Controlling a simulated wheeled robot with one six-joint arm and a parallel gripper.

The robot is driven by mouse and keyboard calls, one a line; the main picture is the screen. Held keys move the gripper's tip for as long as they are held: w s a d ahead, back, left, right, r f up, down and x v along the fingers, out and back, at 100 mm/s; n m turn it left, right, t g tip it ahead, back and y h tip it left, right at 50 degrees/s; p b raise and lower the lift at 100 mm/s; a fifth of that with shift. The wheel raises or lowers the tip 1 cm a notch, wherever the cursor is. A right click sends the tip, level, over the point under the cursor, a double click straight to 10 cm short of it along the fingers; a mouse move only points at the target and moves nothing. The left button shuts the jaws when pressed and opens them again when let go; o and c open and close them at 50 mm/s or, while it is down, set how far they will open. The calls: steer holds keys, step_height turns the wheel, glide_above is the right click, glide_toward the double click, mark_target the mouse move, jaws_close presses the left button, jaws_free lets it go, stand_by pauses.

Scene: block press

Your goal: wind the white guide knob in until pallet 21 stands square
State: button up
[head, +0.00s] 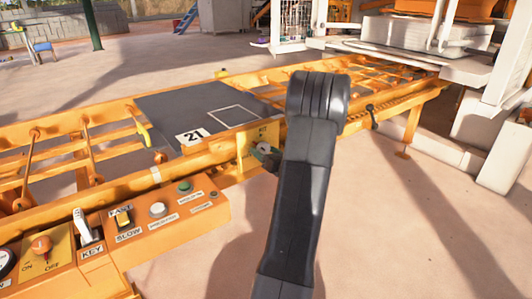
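Pallet 21 is a dark grey plate (172,108) with a white "21" label at its near edge and a thin white outline drawn on it. It lies on the orange conveyor frame; whether it stands square is hard to judge from here. A yellow bracket (243,146) with a small label stands on the near rail beside the pallet. A small pale round knob (264,147) shows at this bracket, partly covered. My dark arm crosses the picture in front of it. A little of my gripper (268,158) shows at the knob; its fingers are mostly hidden, so grip is unclear.
An orange control panel (170,232) at the lower left carries a red knob, key, fast/slow switch and buttons. A yellow handle (143,133) stands left of the pallet. The white press frame (500,95) is at the right. Floor at lower right is clear.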

steer(key=p+v, duration=0.2)
steer(key=v, duration=1.1)
steer(key=shift+s+d+p, duration=0.25)
steer(key=shift+s+p, duration=0.05)
steer(key=shift+s, duration=0.05)
steer(key=shift+w, duration=0.1)
steer(key=b+x, duration=0.3)
steer(key=x, duration=1.1)
steer(key=shift+f, duration=0.1)
steer(key=shift+n, duration=0.3)
steer(key=shift+r+p, duration=0.25)
steer(key=shift+p, duration=0.05)
